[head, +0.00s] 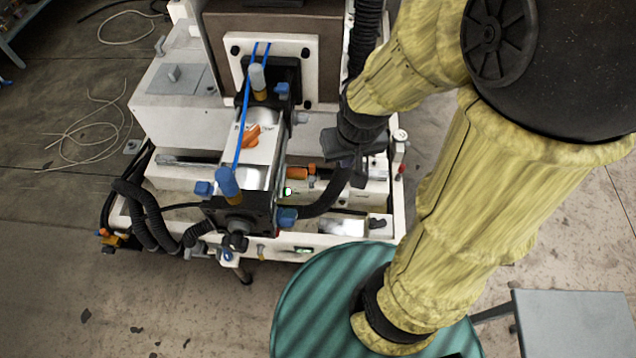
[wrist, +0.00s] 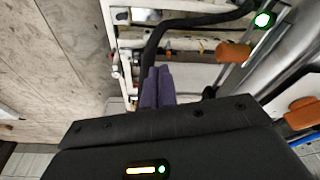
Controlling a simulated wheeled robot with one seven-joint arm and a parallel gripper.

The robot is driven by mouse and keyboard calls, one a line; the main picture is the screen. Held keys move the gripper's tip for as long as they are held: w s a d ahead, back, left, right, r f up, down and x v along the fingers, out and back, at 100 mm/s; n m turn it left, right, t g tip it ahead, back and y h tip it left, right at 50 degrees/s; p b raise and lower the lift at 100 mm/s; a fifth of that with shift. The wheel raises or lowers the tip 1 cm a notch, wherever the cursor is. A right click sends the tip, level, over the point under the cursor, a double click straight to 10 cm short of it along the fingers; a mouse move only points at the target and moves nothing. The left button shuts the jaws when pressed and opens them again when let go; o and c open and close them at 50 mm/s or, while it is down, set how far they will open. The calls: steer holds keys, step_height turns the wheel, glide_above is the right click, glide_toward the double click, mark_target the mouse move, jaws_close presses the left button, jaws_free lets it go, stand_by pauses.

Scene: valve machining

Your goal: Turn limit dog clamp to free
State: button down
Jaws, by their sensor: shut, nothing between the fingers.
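An orange lever (head: 297,173) sits low on the right side of the white machine, beside a rail. It also shows in the wrist view (wrist: 233,52), right of and beyond my fingers. A second orange handle (head: 248,135) is on top of the grey central body; an orange part shows at the right edge of the wrist view (wrist: 304,110). I cannot tell for certain which one is the limit dog clamp. My gripper (head: 357,178) is right of the low lever, apart from it. Its purple fingers (wrist: 157,86) are together and empty, over the machine's right edge.
A black hose (head: 325,203) curves close to my gripper, and it crosses the wrist view (wrist: 185,24). A green light (head: 288,191) glows near the low lever. Blue-capped fittings (head: 228,183) stand on the central body. Open floor (wrist: 55,60) lies beside the machine.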

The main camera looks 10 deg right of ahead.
steer(key=w+d+f+m+t+y+b, duration=0.1)
steer(key=w+d+f+m+t+b, duration=0.15)
steer(key=w+f+b, duration=0.65)
steer(key=w+d+f+m+t+b, duration=0.1)
steer(key=w+d+f+t+b, duration=0.15)
steer(key=f+b, duration=0.8)
steer(key=w+d+f+m+t+y+b, duration=0.1)
steer(key=w+d+f+m+t+b, duration=0.15)
steer(key=w+f+b, duration=0.7)
steer(key=s+d+f+m+t+y+b, duration=0.1)
steer(key=s+f+m+t+y+b, duration=0.1)
steer(key=f+b, duration=0.6)
steer(key=s+d+f+m+t+y+b, duration=0.1)
steer(key=f+m+t+y+b, duration=0.3)
steer(key=f, duration=1.5)
steer(key=b, duration=0.4)
steer(key=shift+s+d+m, duration=0.3)
steer(key=shift+s, duration=0.05)
